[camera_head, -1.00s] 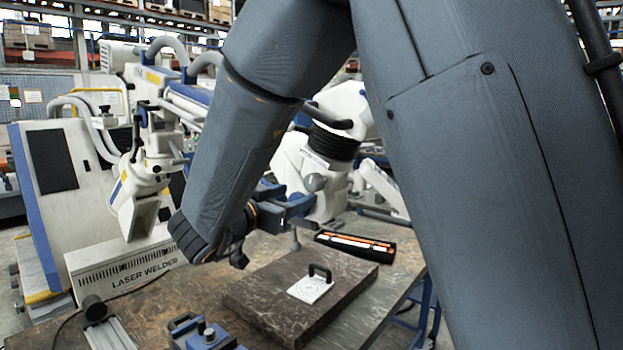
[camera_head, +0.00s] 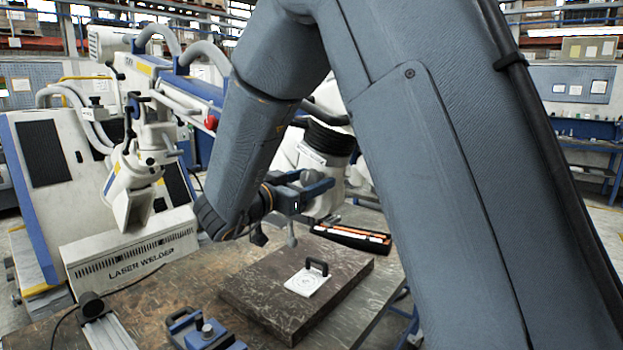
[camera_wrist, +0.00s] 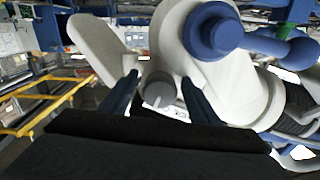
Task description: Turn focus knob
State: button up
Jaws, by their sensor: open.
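The white microscope head (camera_head: 357,174) with a black ribbed bellows (camera_head: 328,139) stands behind my arm in the head view. The focus knob (camera_wrist: 158,88) is a short grey cylinder on the white body in the wrist view. It lies between my two dark blue fingers as the wrist camera sees it; contact does not show. My gripper (camera_wrist: 158,95) also shows open in the wrist view. A large blue round part (camera_wrist: 212,31) sits above right of the knob.
A stone slab (camera_head: 290,310) carrying a white plate with a black handle (camera_head: 307,283) lies on the bench below. An open tool case (camera_head: 350,237) lies behind it. A laser welder (camera_head: 130,256) stands at left, and a blue clamp-like device (camera_head: 203,332) at the front.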

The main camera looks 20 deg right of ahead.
jog(key=c, duration=1)
jog(key=shift+m, duration=0.3)
jog(key=m+b, duration=0.3)
jog(key=m, duration=0.1)
jog(key=shift+w+f+b, duration=0.1)
jog(key=shift+b, duration=0.2)
jog(key=shift+m+b, duration=0.9)
jog(key=shift+m, duration=0.3)
jog(key=o, duration=1)
